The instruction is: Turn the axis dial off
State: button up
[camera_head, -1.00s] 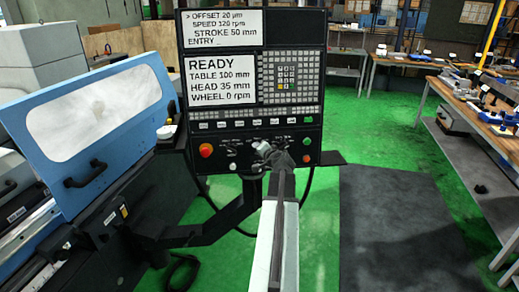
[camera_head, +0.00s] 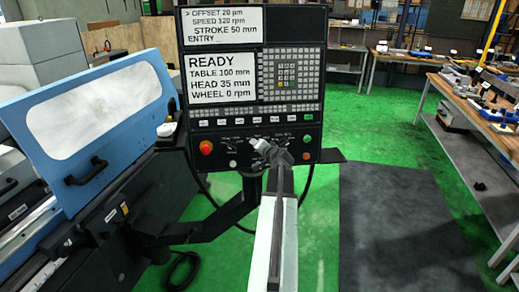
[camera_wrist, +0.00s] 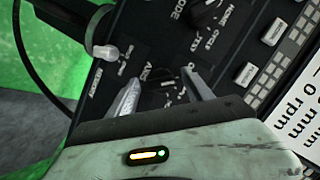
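The axis dial (camera_wrist: 172,90) is a small dark knob on the black control panel, beside the printed AXIS label in the wrist view. My gripper (camera_wrist: 161,75) is open, with one grey finger on each side of the dial. Whether the fingers touch the dial cannot be told. The near part of the dial is hidden behind my gripper body, and its setting is not readable. In the head view my gripper (camera_head: 268,144) is at the lower middle of the control panel (camera_head: 253,120) and covers the dial there.
A mode dial (camera_wrist: 207,14) and several white keys are close by. A white-capped button (camera_wrist: 104,51) is at the wrist view's upper left. A red button (camera_head: 206,148) is at the panel's left. The blue machine door (camera_head: 85,130) is farther left; green floor is right.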

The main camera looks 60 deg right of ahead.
jog(key=shift+r, duration=0.1)
jog(key=p+v, duration=0.2)
jog(key=v, duration=0.6)
jog(key=shift+p, duration=0.35)
jog(key=shift+w, duration=0.1)
